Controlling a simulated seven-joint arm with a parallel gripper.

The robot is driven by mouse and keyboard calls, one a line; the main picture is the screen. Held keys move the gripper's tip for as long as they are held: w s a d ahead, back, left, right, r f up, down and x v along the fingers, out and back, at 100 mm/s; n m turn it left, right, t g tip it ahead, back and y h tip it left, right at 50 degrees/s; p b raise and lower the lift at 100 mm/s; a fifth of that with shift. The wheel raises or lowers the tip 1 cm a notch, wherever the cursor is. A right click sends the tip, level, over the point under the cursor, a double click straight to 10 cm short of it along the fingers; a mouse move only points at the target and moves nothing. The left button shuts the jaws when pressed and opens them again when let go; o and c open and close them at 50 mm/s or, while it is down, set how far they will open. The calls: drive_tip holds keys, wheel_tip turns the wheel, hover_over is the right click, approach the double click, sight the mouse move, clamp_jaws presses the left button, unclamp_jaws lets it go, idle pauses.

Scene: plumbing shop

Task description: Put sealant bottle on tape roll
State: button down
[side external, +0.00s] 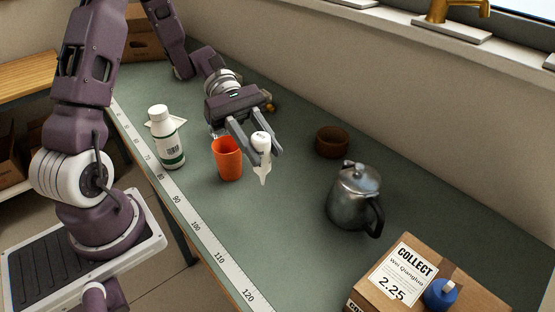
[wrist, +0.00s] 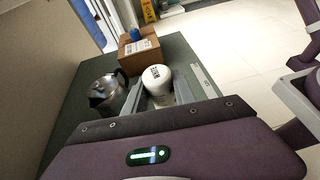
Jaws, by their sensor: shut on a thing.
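The sealant bottle (side external: 262,158) is white, with its narrow nozzle pointing down. My gripper (side external: 265,152) is shut on it, a finger on each side, and appears to hold it above the bench. In the wrist view the round white end of the bottle (wrist: 157,74) with dark lettering shows between the fingers; its nozzle is hidden. A brown round ring, apparently the tape roll (side external: 332,142), lies flat on the bench to the right of my gripper in the side view. I cannot make out the roll in the wrist view.
An orange cup (side external: 228,160) stands close left of the held bottle. A white bottle with a green label (side external: 168,140) is farther left. A metal kettle (side external: 355,197) stands in front of the tape roll. A cardboard box (side external: 425,270) with a blue item (side external: 440,293) is at the near right.

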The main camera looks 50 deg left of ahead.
drive_tip(key=w+a+r+n+t+y, duration=0.1)
drive_tip(key=w+a+r+n+t, duration=0.15)
drive_tip(key=w, duration=0.65)
drive_tip(key=w+a+r+n+t, duration=0.1)
drive_tip(key=w+n+t, duration=0.15)
drive_tip(key=w, duration=0.75)
drive_tip(key=w+a+r+n+t+y, duration=0.1)
drive_tip(key=w+a+n+t, duration=0.15)
drive_tip(key=w, duration=0.65)
wheel_tip(320, 180, down, 9)
drive_tip(key=w+t, duration=0.1)
drive_tip(key=shift+d+f, duration=0.1)
drive_tip(key=shift+f, duration=0.1)
drive_tip(key=c, duration=1)
unclamp_jaws()
drive_tip(key=shift+r, duration=0.1)
